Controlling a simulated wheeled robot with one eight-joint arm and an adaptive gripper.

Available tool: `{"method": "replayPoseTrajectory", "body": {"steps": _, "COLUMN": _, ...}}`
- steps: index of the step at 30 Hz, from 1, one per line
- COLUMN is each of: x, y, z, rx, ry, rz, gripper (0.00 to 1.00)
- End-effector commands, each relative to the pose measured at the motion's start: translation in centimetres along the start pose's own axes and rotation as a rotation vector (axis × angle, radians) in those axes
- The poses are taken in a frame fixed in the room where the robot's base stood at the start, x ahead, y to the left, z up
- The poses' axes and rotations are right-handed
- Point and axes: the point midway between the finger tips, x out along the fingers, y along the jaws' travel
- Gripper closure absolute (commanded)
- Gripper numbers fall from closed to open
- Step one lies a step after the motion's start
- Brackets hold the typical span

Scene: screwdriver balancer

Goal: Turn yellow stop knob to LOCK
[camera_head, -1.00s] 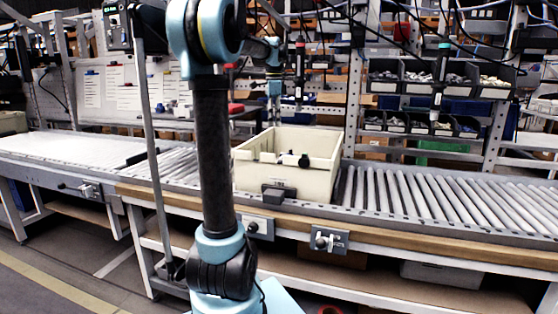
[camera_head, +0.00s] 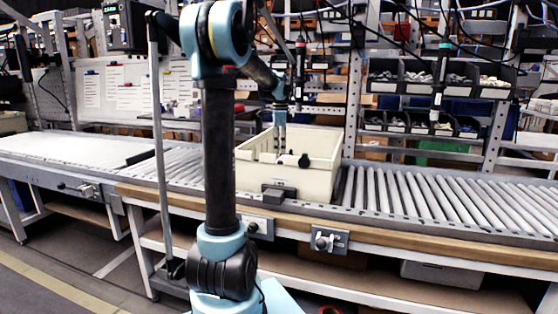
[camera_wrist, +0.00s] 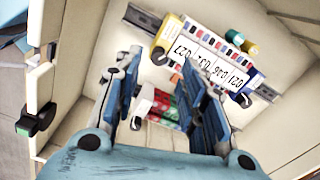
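In the head view my gripper (camera_head: 280,138) points down at the crate's opening. The knob is hidden there by the crate wall.
Red and green parts (camera_wrist: 165,104) lie partly behind the fingers. Crate walls surround the gripper. Conveyor rollers (camera_head: 430,198) to the right are clear.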

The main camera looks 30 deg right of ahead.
Motion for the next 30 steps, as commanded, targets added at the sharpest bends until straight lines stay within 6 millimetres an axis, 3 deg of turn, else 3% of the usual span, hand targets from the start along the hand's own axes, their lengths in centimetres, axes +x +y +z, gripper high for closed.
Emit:
{"method": "replayPoseTrajectory", "body": {"steps": 3, "x": 2.0, "y": 0.0, "z": 0.0, "rx": 0.000, "ry": 0.000, "rz": 0.000, "gripper": 0.62}}
{"method": "replayPoseTrajectory", "body": {"steps": 10, "x": 4.6, "y": 0.0, "z": 0.0, "rx": -0.001, "ry": 0.000, "rz": 0.000, "gripper": 0.62}}
{"method": "replayPoseTrajectory", "body": {"steps": 23, "x": 5.4, "y": 0.0, "z": 0.0, "rx": -0.001, "ry": 0.000, "rz": 0.000, "gripper": 0.62}}
{"method": "replayPoseTrajectory", "body": {"steps": 28, "x": 5.4, "y": 0.0, "z": 0.0, "rx": -0.001, "ry": 0.000, "rz": 0.000, "gripper": 1.00}}
{"method": "replayPoseTrajectory", "body": {"steps": 30, "x": 5.4, "y": 0.0, "z": 0.0, "rx": -0.001, "ry": 0.000, "rz": 0.000, "gripper": 1.00}}
